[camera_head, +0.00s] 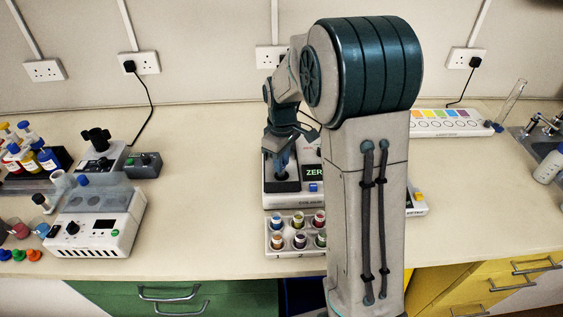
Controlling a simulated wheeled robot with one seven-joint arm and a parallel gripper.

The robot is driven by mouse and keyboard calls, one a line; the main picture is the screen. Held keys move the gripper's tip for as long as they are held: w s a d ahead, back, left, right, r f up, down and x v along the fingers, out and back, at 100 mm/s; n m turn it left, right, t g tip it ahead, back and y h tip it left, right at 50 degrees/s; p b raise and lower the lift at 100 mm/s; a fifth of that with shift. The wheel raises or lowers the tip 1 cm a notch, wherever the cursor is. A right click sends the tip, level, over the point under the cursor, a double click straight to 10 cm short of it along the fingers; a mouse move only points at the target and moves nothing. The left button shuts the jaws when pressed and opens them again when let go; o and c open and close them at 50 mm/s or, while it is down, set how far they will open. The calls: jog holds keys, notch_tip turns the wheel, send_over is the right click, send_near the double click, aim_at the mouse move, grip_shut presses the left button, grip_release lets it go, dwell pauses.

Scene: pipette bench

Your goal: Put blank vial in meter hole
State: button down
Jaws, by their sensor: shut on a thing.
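The meter (313,188) is a light box with a dark panel and a lit display that reads "ZER" before my arm covers the rest. My gripper (282,166) points down over the dark well at the meter's left side, where the hole appears to be. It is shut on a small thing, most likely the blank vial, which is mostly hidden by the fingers. I cannot tell how deep it sits in the hole. A white rack (275,250) with several capped vials stands just in front of the meter, partly covered by my arm.
A white device with knobs (95,226) and bottles (42,158) stand at the left. The bench between the left device and the meter is clear.

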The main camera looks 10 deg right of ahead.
jog(key=shift+w+f, duration=0.1)
jog(key=shift+f, duration=0.75)
jog(key=shift+f+b, duration=0.3)
jog(key=shift+f, duration=0.15)
jog(key=c, duration=1.3)
grip_release()
jog(key=shift+r, duration=0.1)
jog(key=shift+o, duration=0.2)
jog(key=shift+r, duration=0.15)
